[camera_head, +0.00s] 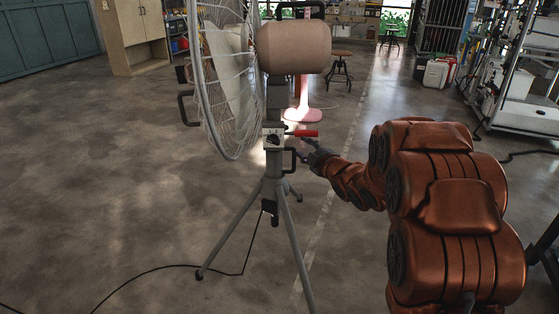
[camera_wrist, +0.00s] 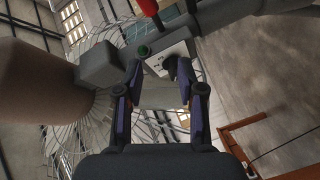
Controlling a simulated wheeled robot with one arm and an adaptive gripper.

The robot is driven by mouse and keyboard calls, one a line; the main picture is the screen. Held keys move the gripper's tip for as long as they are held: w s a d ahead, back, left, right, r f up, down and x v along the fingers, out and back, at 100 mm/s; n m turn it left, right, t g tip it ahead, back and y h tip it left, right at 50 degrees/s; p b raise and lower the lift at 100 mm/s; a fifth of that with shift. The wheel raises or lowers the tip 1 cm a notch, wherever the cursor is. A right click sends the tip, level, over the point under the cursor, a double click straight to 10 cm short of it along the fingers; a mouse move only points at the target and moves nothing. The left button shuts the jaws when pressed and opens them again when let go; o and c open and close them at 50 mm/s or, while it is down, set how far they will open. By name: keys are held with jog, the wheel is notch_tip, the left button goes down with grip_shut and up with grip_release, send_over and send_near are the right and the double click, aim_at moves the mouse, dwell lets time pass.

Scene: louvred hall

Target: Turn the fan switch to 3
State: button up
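The fan (camera_head: 293,47) stands on a grey tripod in the head view, its wire cage facing left. Its small pale switch plate (camera_head: 273,138) is on the post below the motor. My gripper (camera_head: 306,147) is just right of the plate in the head view. In the wrist view my gripper (camera_wrist: 161,76) is open, its fingers apart on either side of the plate. The knob is close to the right fingertip; I cannot tell whether they touch. The markings are too small to read.
A red handle (camera_head: 302,133) sticks out to the right, just above my gripper. The tripod legs (camera_head: 293,245) spread below, and a black cable (camera_head: 165,267) runs over the floor. A stool (camera_head: 341,66) stands farther back. The floor at left is clear.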

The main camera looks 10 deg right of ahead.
aim_at(273, 141)
jog(key=w+a+f+n+t+y+b, duration=0.1)
jog(key=w+a+n+t+y+b, duration=0.1)
jog(key=w+a+n+y+b, duration=0.2)
jog(key=shift+w+a+f+n+y+b, duration=0.25)
jog(key=shift+w+a+n+y+b, duration=0.25)
jog(key=shift+w+a+y, duration=0.65)
jog(key=shift+s, duration=0.1)
grip_shut()
